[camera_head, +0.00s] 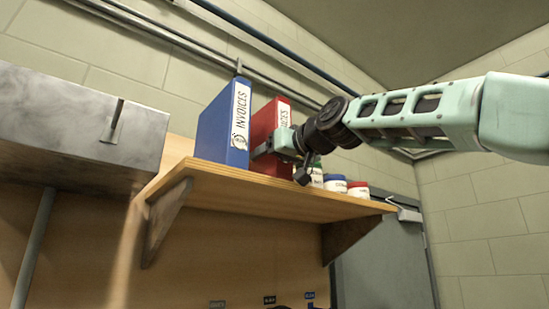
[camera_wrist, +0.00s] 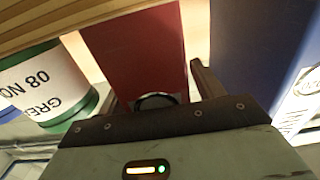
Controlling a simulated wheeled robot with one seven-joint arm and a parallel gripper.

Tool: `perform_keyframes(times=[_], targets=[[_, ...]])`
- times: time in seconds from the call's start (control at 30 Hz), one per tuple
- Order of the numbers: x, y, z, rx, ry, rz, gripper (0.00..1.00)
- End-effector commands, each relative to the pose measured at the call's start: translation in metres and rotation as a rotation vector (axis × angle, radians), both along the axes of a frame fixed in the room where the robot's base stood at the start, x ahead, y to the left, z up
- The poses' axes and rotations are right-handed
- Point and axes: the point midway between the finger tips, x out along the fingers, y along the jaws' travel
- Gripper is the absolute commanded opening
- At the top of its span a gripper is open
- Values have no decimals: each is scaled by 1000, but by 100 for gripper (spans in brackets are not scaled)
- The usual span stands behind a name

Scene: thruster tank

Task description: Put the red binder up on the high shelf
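The red binder (camera_head: 267,126) stands upright on the high wooden shelf (camera_head: 230,182), just right of the blue binder. My gripper (camera_head: 268,147) is at the red binder's spine, low down, with one finger in the space between the two binders. In the wrist view the red binder (camera_wrist: 140,50) fills the space in front of my gripper (camera_wrist: 155,92). The right finger lies close beside the binder; the left finger is mostly hidden. I cannot tell whether the fingers press on it.
The blue binder (camera_head: 223,122) stands close on the left. White jars with coloured lids (camera_head: 335,184) stand to the right; a green-lidded one (camera_wrist: 45,85) is near my gripper in the wrist view. A metal box (camera_head: 75,125) is left of the shelf, and pipes (camera_head: 190,40) run above.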

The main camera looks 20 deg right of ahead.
Motion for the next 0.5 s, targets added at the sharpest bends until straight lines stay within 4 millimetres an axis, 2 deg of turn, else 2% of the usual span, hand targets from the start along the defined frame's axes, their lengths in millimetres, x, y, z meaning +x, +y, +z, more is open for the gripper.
perform_keyframes(times=[0.33, 0.5], targets=[[-4, -1, -1, -1, -1, 0, 67], [-25, -8, -4, 1, -5, -1, 67]])
